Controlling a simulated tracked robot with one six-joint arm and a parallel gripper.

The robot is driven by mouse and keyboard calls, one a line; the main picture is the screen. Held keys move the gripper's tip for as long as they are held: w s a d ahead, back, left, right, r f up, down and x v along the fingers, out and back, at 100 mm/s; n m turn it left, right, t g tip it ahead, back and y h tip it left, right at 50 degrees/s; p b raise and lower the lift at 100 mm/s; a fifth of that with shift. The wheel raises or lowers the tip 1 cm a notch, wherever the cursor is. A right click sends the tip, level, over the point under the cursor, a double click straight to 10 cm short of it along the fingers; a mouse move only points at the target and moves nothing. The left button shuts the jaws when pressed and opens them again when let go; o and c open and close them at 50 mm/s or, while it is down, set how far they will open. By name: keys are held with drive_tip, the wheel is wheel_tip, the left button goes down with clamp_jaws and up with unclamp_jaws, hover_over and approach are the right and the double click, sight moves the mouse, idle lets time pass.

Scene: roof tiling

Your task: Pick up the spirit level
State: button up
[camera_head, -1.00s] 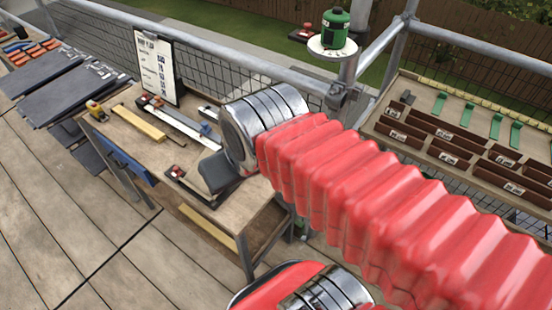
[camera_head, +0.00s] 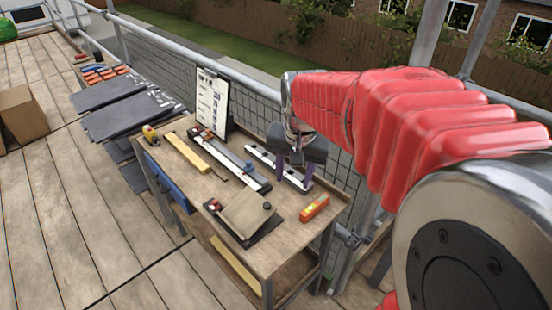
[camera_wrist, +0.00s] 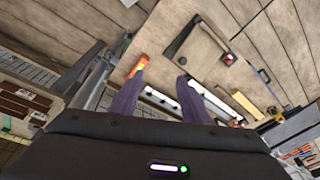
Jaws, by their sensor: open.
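A short orange bar (camera_head: 314,208) with a pale patch lies at the near right corner of the wooden workbench (camera_head: 285,222); it looks like a spirit level, though I cannot be certain. In the wrist view this orange bar (camera_wrist: 138,66) is just beyond the left fingertip. My gripper (camera_head: 294,175) points down over the bench's right part, open and empty, with two purple fingers apart. It also shows in the wrist view (camera_wrist: 160,80). The fingers overlap a silver-white bar (camera_head: 262,155) in the picture; I cannot tell their height above it.
A long railed tool (camera_head: 232,158), a yellow bar (camera_head: 198,150), a yellow tape measure (camera_head: 150,134) and a clipboard-like board (camera_head: 244,218) lie on the bench. A printed sheet (camera_head: 211,98) stands at the back. Dark slates (camera_head: 125,115) lie beyond; a railing runs behind.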

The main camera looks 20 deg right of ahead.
drive_tip(key=w+d+f+m+g, duration=0.2)
drive_tip(key=w+d+f+m, duration=0.3)
drive_tip(key=d+f, duration=0.4)
drive_tip(key=d+m, duration=0.1)
drive_tip(key=d, duration=0.2)
drive_tip(key=shift+w+f+y, duration=0.3)
drive_tip(key=shift+w+f, duration=0.05)
drive_tip(key=shift+d+f, duration=0.1)
hover_over(315, 204)
wheel_tip(315, 204, down, 8)
drive_tip(key=shift+s+f, duration=0.15)
drive_tip(key=shift+f, duration=0.1)
drive_tip(key=shift+f, duration=0.1)
drive_tip(key=shift+w+f, duration=0.2)
drive_tip(key=shift+f, duration=2.3)
drive_tip(key=shift+d, duration=0.1)
drive_tip(key=shift+c, duration=0.4)
